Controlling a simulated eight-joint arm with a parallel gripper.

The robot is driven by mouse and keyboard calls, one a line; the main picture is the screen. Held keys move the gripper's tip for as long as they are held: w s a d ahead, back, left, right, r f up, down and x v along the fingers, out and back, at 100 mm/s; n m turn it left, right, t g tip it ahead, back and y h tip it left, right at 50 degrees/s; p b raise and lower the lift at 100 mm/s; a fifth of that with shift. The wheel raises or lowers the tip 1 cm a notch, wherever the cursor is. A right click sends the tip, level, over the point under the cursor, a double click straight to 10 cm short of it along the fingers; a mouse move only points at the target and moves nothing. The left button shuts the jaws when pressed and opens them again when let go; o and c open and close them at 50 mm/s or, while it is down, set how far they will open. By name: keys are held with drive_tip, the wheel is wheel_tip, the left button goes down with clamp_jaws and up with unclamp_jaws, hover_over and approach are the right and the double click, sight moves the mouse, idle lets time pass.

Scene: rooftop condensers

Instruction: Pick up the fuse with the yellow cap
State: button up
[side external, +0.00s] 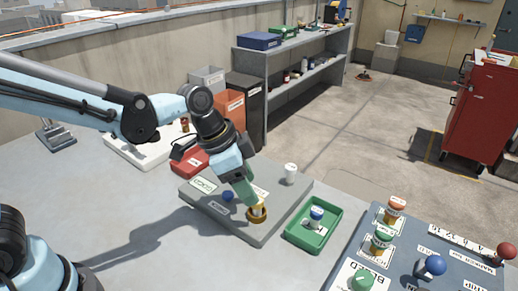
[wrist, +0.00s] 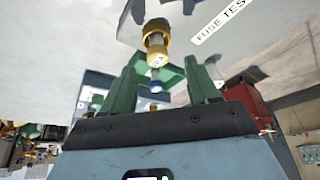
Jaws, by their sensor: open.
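The fuse with the yellow cap (side external: 257,215) stands on the grey test board (side external: 215,218), near its front right edge. In the wrist view the yellow fuse (wrist: 157,43) shows just beyond the fingertips, roughly centred between them, with a pale label on its body. My gripper (side external: 254,202) points down at it, with green fingers. In the wrist view my gripper (wrist: 160,66) has its two fingers spread wide with nothing held. The side view does not show clearly whether the fingers straddle the cap, and they hide part of the fuse.
A green tray (side external: 292,235) holding a blue-capped fuse (side external: 316,214) lies close to the right. A white cylinder (side external: 290,173) and a blue knob (side external: 228,196) stand on the board. A grey panel (side external: 404,275) at the right carries orange- and green-capped fuses and ball-topped levers.

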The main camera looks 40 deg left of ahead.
sight(257, 208)
drive_tip(key=shift+x, duration=1.95)
drive_tip(key=shift+s+d, duration=0.1)
drive_tip(key=shift+d, duration=0.05)
drive_tip(key=shift+c, duration=0.4)
drive_tip(key=shift+r, duration=0.1)
clamp_jaws()
